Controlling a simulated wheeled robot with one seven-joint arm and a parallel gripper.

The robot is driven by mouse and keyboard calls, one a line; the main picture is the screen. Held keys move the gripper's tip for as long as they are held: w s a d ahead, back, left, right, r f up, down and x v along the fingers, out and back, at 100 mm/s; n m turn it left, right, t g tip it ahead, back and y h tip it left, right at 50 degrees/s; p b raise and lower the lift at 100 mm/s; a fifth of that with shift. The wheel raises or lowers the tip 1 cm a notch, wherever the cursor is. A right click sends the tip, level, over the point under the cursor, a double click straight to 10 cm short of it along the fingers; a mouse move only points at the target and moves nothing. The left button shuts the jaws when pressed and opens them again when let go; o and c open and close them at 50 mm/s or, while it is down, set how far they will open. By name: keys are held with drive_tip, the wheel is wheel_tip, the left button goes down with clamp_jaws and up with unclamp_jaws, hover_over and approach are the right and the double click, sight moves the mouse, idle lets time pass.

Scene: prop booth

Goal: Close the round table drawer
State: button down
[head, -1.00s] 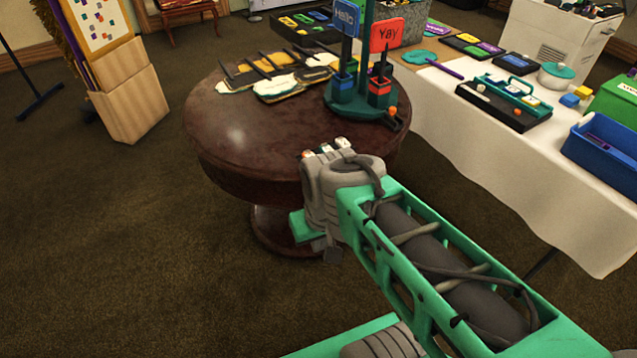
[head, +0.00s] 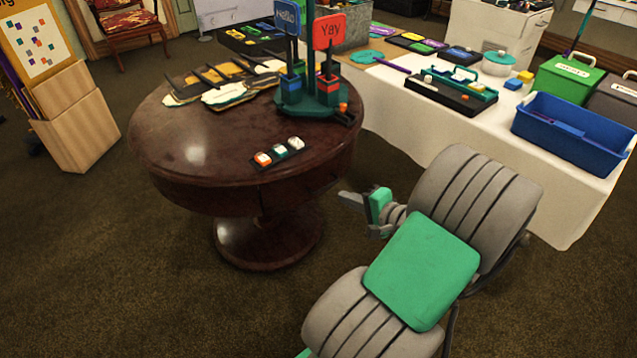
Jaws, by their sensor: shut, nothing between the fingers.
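The round table (head: 185,150) is dark polished wood on a pedestal, left of centre in the head view. Its curved apron shows faint vertical seams at the front right, where a drawer front (head: 318,190) seems to sit. I see no clear gap, so I cannot tell how far open the drawer is. My gripper (head: 348,200) is shut and empty, just right of the apron, with its fingers pointing left toward it. I cannot tell whether the fingertips touch the table.
A white-clothed table (head: 455,135) with a blue bin (head: 570,135) stands at right. Carpet is clear at front left.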

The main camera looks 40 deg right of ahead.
sight(311, 174)
drive_tip(key=b+x, duration=0.1)
drive_tip(key=x, duration=0.3)
drive_tip(key=b+x, duration=0.1)
drive_tip(key=x, duration=0.3)
drive_tip(key=d+r+b+x, duration=0.1)
drive_tip(key=x, duration=0.3)
drive_tip(key=shift+w, duration=0.5)
drive_tip(key=shift+w+r, duration=0.1)
drive_tip(key=shift+w, duration=0.2)
